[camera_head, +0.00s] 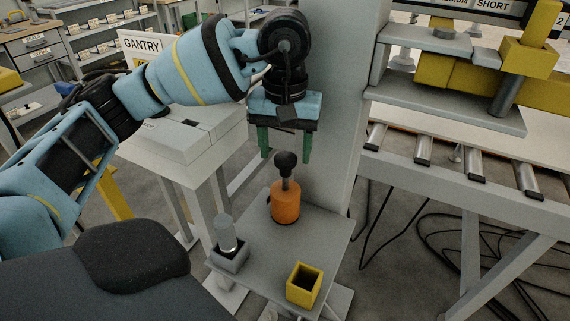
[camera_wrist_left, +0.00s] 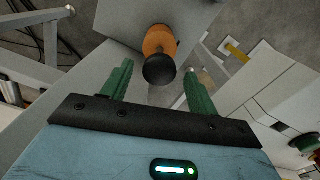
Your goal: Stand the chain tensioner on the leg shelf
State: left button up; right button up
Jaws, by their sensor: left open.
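An orange cylinder with a thin stem and a black ball knob, which looks like the chain tensioner (camera_head: 286,206), stands upright on the grey leg shelf (camera_head: 318,238), close to the column. My left gripper (camera_head: 286,156) is open and empty, pointing down above it. In the head view its green fingertips are around the height of the black knob, one to each side. In the left wrist view, the orange body and knob (camera_wrist_left: 159,55) show just beyond and between the fingertips (camera_wrist_left: 160,70). I cannot tell any contact. My right gripper is out of view.
On the same shelf, a metal cylinder in a grey block (camera_head: 228,243) stands at the left and a yellow open square holder (camera_head: 304,285) at the front. The grey gantry column (camera_head: 338,110) rises behind. A roller conveyor (camera_head: 478,162) is at the right.

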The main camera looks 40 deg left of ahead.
pick_arm(q)
notch_tip(320, 180, up, 6)
jog(key=shift+f, duration=0.1)
jog(key=shift+c, duration=0.2)
dwell(1.4)
